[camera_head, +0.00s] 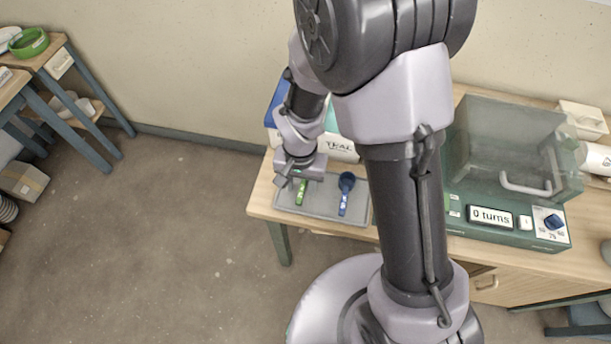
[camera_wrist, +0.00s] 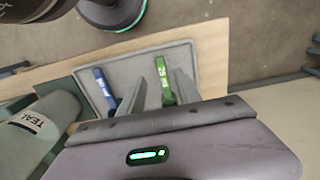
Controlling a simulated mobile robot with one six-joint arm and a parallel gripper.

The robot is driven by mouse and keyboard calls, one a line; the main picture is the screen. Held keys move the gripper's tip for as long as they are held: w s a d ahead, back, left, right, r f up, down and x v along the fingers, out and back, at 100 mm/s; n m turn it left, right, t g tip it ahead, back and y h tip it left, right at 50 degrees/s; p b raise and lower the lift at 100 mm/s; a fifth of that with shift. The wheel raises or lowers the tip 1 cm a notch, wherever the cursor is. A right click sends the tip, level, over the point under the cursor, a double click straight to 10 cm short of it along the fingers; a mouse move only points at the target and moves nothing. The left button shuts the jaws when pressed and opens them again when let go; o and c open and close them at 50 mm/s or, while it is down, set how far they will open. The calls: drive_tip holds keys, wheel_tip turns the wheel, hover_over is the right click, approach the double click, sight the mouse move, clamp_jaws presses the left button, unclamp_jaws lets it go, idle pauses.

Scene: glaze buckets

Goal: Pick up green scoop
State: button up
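The green scoop (camera_head: 301,193) lies in a grey tray (camera_head: 322,211) on the table, its handle showing and its bowl hidden by my gripper. In the wrist view, its green handle (camera_wrist: 161,72) shows between my two fingers. My gripper (camera_head: 288,181) is over the left part of the tray. In the wrist view, my gripper (camera_wrist: 162,78) has its fingers apart, one on each side of the handle, with nothing visibly held. I cannot tell how high the fingertips are above the handle.
A blue scoop (camera_head: 345,191) lies to the right in the same tray. A teal-labelled container (camera_head: 341,148) stands behind the tray. A green machine with a clear cover (camera_head: 503,150) stands at the right. Open floor (camera_head: 150,230) lies left of the table.

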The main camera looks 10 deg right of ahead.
sight(300, 197)
drive_tip(key=f+b, duration=0.2)
drive_tip(key=f, duration=0.3)
drive_tip(key=shift+a+f+b, duration=0.15)
drive_tip(key=shift+a+b, duration=0.05)
drive_tip(key=shift+b, duration=0.1)
drive_tip(key=shift+c, duration=0.2)
clamp_jaws()
wheel_tip(300, 197, up, 18)
drive_tip(key=p, duration=1)
